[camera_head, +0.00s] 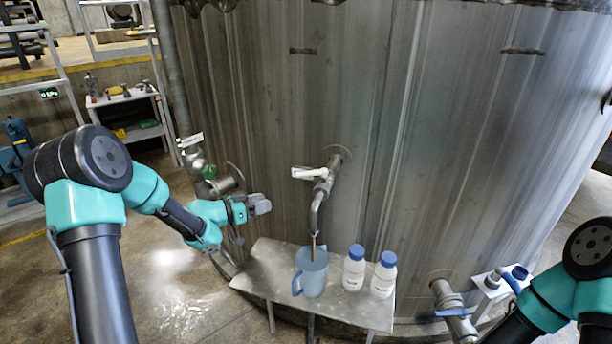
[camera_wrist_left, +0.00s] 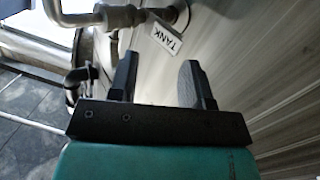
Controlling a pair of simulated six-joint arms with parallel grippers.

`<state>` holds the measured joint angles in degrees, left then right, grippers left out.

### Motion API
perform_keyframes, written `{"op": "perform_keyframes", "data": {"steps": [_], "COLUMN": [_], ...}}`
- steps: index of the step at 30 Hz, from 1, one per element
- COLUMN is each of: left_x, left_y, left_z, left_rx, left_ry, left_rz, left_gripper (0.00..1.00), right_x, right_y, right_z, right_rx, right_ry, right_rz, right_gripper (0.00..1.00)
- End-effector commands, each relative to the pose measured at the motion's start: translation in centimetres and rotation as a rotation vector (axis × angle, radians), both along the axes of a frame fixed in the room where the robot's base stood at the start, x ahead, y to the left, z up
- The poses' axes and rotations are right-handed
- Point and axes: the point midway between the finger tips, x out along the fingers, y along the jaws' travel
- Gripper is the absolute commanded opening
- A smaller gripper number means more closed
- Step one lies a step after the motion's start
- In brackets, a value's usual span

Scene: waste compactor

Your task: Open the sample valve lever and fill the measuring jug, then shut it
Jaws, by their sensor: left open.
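The sample valve with a pale lever (camera_head: 310,173) sticks out of the tank wall, the lever pointing left. Its spout (camera_head: 315,218) bends down over the blue measuring jug (camera_head: 313,272), which stands upright on a small metal shelf (camera_head: 262,285). A thin brownish line runs between spout and jug; I cannot tell whether it is liquid. The jug's fill level is unclear. My left gripper (camera_head: 262,204) is open and empty, left of the valve and apart from it. It also shows in the left wrist view (camera_wrist_left: 158,78). My right gripper is out of view.
Two white bottles with blue caps (camera_head: 354,268) (camera_head: 383,274) stand right of the jug. A pipe with a green-marked valve (camera_head: 208,173) rises behind my left gripper. A blue-handled valve (camera_head: 452,311) is at lower right. A white TANK tag (camera_wrist_left: 167,38) hangs near pipework.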

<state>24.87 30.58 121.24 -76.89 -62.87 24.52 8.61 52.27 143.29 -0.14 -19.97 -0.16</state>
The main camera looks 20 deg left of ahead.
Motion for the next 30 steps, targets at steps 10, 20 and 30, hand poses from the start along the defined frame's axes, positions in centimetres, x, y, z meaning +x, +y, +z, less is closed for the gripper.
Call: {"op": "perform_keyframes", "data": {"steps": [10, 20, 30], "left_x": [-3.3, -3.4, -2.3], "left_y": [2.2, 2.1, 0.1], "left_z": [9.1, 9.3, 9.3], "left_rx": [0.056, 0.059, 0.058], "left_ry": [-0.191, -0.194, -0.194], "left_rz": [-0.257, -0.272, -0.274], "left_gripper": [0.45, 0.45, 0.45], "right_x": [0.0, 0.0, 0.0], "right_y": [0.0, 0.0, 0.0], "right_z": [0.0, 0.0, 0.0], "right_rx": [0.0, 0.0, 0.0], "right_ry": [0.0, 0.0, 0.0], "right_rz": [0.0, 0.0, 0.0], "right_gripper": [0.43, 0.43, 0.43]}}
